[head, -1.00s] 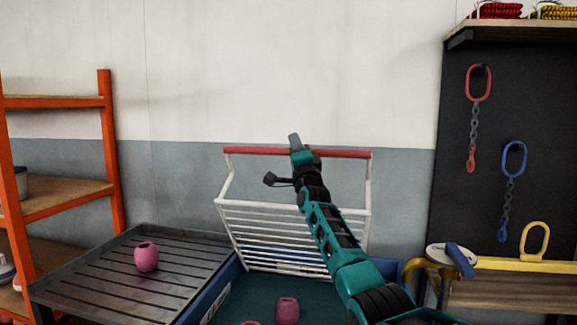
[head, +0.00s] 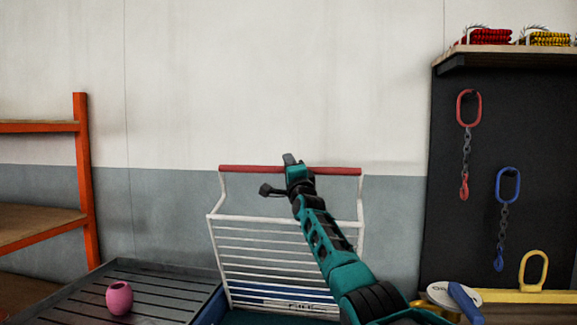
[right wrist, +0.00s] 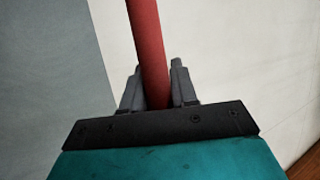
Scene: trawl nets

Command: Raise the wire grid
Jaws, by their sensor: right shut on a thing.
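The white wire grid (head: 270,255) stands steeply raised at the back of the blue bin, with a red bar (head: 240,169) along its top. My right gripper (head: 290,161) is at the middle of the red bar, and my arm covers part of the grid. In the right wrist view the red bar (right wrist: 149,50) runs between the two grey fingers (right wrist: 157,88), which are shut on it. My left gripper is not in view.
A grey slatted tray (head: 70,295) with a pink pot-shaped item (head: 119,298) is at the lower left. An orange shelf rack (head: 83,180) stands at the left. A dark board with a red chain (head: 466,150) and a blue chain (head: 503,220) is at the right.

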